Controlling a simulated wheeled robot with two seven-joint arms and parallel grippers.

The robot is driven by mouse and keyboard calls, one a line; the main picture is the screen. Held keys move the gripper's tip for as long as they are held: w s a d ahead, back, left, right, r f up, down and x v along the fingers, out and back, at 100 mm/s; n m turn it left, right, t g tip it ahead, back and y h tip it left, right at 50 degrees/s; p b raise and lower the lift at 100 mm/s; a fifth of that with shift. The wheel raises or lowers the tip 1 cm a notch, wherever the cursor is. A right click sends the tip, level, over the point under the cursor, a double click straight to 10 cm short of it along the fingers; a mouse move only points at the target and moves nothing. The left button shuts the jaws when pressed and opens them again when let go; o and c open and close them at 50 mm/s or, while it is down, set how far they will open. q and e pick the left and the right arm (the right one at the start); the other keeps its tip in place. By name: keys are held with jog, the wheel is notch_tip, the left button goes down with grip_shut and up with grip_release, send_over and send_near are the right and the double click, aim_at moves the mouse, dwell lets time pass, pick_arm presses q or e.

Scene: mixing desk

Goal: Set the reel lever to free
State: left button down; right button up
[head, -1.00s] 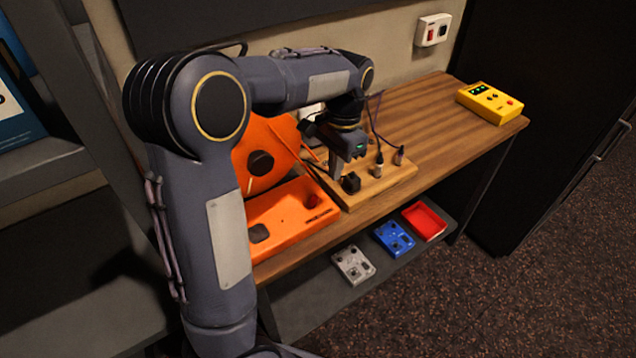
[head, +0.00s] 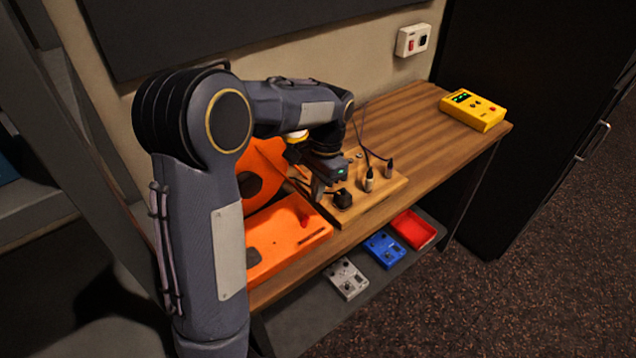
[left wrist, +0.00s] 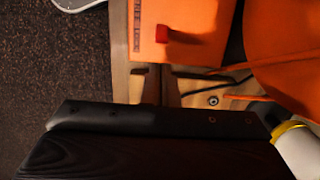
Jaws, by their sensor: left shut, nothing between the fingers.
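The reel is an orange unit with a flat base (head: 275,245) and an upright orange disc (head: 262,170) behind it, partly hidden by my left arm. The small red lever (head: 304,221) stands on the base near its right end, beside a dark marking. The lever also shows in the left wrist view (left wrist: 162,34), at the upper middle on the orange base. My left gripper (head: 318,192) is shut and empty, pointing down over the wooden board's left end, right of the lever and apart from it. The lever's setting cannot be read. My right gripper is not in view.
The wooden board (head: 375,201) carries a black plug (head: 342,198) and upright connectors (head: 369,180) with cables. A yellow box (head: 474,110) stands at the desk's far right. The desk's right half is mostly clear.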

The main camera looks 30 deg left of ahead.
aim_at(312, 219)
pick_arm(q)
jog(key=f, duration=0.6)
jog(key=shift+s+a, duration=0.25)
jog(key=shift+s, duration=0.15)
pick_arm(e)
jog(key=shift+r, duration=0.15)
pick_arm(q)
jog(key=shift+a, duration=0.1)
